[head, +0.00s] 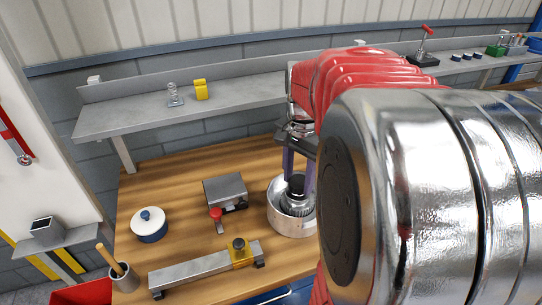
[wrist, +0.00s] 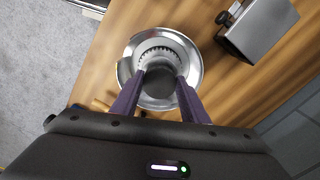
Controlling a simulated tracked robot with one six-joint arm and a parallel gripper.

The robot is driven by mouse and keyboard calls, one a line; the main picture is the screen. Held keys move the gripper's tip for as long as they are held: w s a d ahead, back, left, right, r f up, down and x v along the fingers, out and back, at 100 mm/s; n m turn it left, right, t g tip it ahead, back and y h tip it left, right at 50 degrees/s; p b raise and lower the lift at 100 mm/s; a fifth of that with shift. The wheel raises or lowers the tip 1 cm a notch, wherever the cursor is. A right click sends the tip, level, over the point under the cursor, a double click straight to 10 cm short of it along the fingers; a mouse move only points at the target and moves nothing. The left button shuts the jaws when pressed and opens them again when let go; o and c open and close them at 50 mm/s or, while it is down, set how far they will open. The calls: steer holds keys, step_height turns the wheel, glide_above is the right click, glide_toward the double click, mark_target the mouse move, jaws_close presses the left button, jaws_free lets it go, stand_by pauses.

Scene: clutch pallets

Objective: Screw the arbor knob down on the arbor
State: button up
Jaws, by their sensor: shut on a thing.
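A round, silvery metal housing (head: 275,218) with a wide rim stands on the wooden bench; it also shows in the wrist view (wrist: 194,62). Inside it is a toothed ring (wrist: 158,49). A dark grey round knob (wrist: 160,80), which I take for the arbor knob, sits at the middle of the housing. My gripper (head: 299,186) points down into the housing, with its two purple fingers on either side of the knob. In the wrist view my gripper (wrist: 163,81) is shut on the knob. The arbor under the knob is hidden.
A grey metal block (head: 225,188) with a red knob (head: 216,214) stands just left of the housing. A metal bar with a yellow slide (head: 205,268) lies in front. A shelf (head: 140,121) runs behind.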

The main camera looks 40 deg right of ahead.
steer(key=shift+f, duration=0.5)
stand_by(0.8)
steer(key=o, duration=1.2)
steer(key=shift+c, duration=0.2)
steer(key=c, duration=1)
steer(key=shift+o, duration=0.2)
steer(key=m, duration=0.5)
steer(key=shift+w, duration=0.2)
steer(key=shift+w+d+m, duration=0.1)
steer(key=shift+m, duration=2.5)
